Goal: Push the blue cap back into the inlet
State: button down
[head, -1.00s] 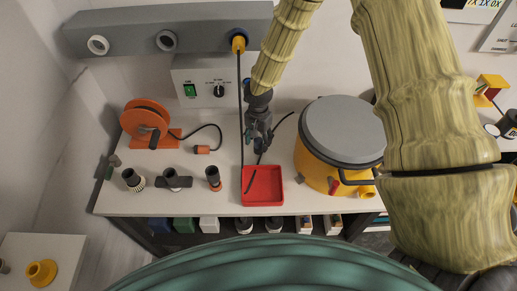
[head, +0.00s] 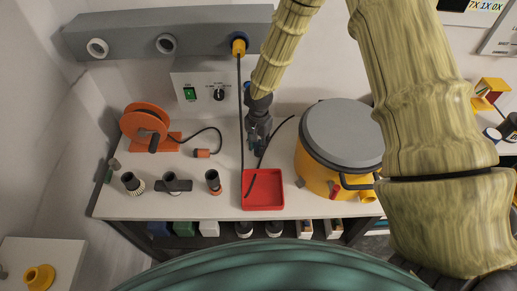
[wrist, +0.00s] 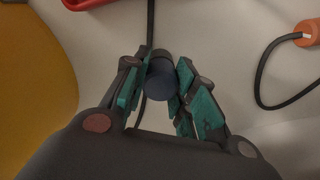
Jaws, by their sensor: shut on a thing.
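My gripper (wrist: 160,92) is shut on a dark blue, short cylinder, seemingly the blue cap (wrist: 162,78), which sits between the teal finger pads. In the head view my gripper (head: 257,140) hangs over the bench between the control box and the yellow drum; the cap is hard to make out there. The grey duct (head: 125,22) has round ports along its front.
A yellow drum (head: 318,170) with a grey lid stands right of my gripper. A red tray (head: 263,203) lies in front. An orange reel (head: 143,122), a control box (head: 202,82) and several dark fittings (head: 172,183) stand left. A black hose (head: 240,110) runs down beside my gripper.

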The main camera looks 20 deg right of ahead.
aim_at(259, 142)
jog(key=shift+s+r+p, duration=0.1)
jog(key=shift+r+p, duration=1.3)
jog(key=shift+r, duration=0.95)
